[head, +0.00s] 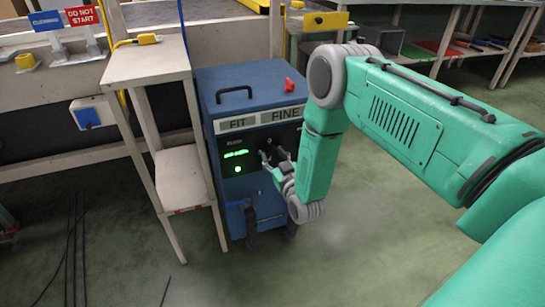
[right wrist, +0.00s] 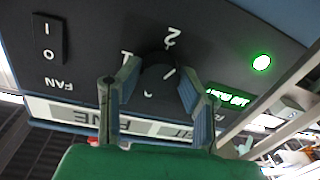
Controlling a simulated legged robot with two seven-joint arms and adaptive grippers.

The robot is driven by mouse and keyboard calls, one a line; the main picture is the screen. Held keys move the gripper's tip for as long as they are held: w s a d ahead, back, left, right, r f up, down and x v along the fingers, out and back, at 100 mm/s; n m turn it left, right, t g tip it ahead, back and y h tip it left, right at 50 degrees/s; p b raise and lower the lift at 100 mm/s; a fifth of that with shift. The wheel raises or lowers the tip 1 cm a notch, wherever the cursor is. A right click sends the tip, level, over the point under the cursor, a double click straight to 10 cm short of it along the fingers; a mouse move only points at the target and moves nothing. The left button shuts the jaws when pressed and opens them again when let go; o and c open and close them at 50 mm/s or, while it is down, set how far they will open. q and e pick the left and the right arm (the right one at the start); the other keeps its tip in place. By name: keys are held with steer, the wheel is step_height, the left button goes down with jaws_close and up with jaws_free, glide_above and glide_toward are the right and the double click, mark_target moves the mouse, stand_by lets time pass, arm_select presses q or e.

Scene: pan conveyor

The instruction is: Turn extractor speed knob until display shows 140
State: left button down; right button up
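The blue extractor (head: 222,93) stands on the floor, with a dark front panel. Its green display (head: 236,154) is lit, but its digits are too small to read; in the right wrist view the display (right wrist: 229,95) is partly hidden by a finger. The round black speed knob (right wrist: 158,72) has a light pointer line and scale marks, with a 2 beside it. My right gripper (right wrist: 158,68) has one finger on each side of the knob, with no clear gap at either side. In the head view my right gripper (head: 272,158) is at the panel and hides the knob. My left gripper is not in view.
A green lamp (head: 238,169) glows below the display. A FAN rocker switch (right wrist: 48,40) is beside the knob. A red object (head: 290,85) sits on the extractor's top. A pale narrow stand (head: 150,62) is close on the left. The floor at right is clear.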

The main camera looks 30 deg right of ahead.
steer(key=n+p, duration=0.3)
steer(key=shift+a+r, duration=0.1)
steer(key=shift+r, duration=0.05)
steer(key=shift+n, duration=0.8)
steer(key=shift+f+n, duration=0.2)
steer(key=shift+n, duration=0.2)
steer(key=o, duration=1.2)
steer(key=shift+c, duration=0.2)
steer(key=s+a, duration=0.2)
steer(key=s, duration=0.9)
steer(key=shift+s, duration=0.4)
